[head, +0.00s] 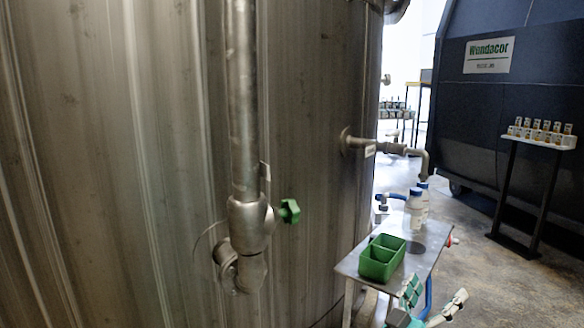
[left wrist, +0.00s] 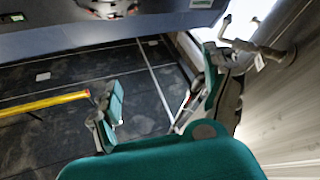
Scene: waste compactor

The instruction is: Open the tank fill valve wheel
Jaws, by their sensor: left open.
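The green valve wheel (head: 289,211) sits on the right side of a valve body (head: 250,222) at the lower end of a vertical steel pipe (head: 243,100). The pipe runs down the front of the large metal tank (head: 110,150). My left gripper (head: 438,287) is at the lower right of the head view, well right of and below the wheel. Its fingers are apart with nothing between them, as the left wrist view (left wrist: 160,85) also shows. The wheel is not visible in the left wrist view. My right gripper is not in view.
A small metal table (head: 426,240) beside the tank holds a green divided bin (head: 382,258) and white bottles (head: 415,207). An elbowed pipe (head: 400,150) sticks out of the tank above it. A dark stand (head: 505,190) with small items is at right. Floor between is clear.

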